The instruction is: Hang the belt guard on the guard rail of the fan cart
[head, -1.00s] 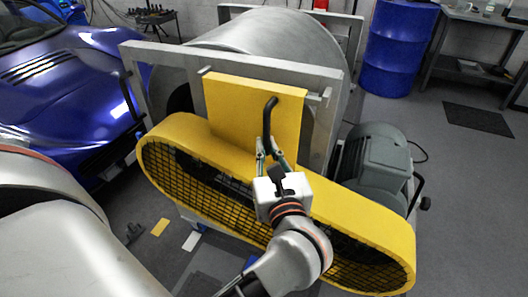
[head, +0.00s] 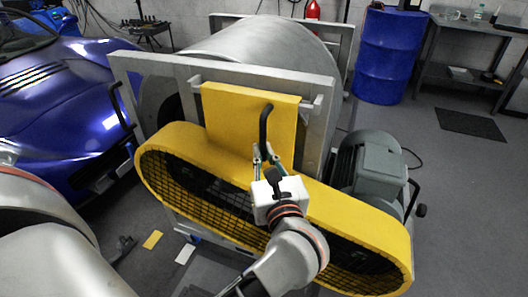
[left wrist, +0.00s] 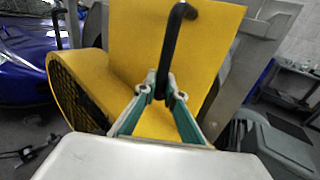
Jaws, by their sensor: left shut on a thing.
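The yellow belt guard (head: 340,205) has a long rounded body with black mesh, an upright plate and a black bent handle (head: 265,125). It hangs upright in front of the fan cart's grey frame (head: 230,68). The guard rail (head: 317,104) shows only at its ends, beside the plate's top edge; the plate hides its middle. I cannot tell whether the plate is hooked over it. My left gripper (head: 266,158) is shut on the handle's lower part; its fingers (left wrist: 162,92) clasp it in the left wrist view. My right gripper is not in view.
A large grey drum (head: 260,40) sits behind the frame. A grey motor (head: 370,165) stands close to the guard's right end. A blue car (head: 60,100) is at the left, and a blue barrel (head: 392,55) and workbench (head: 470,25) are at the back right. The right floor is mostly clear.

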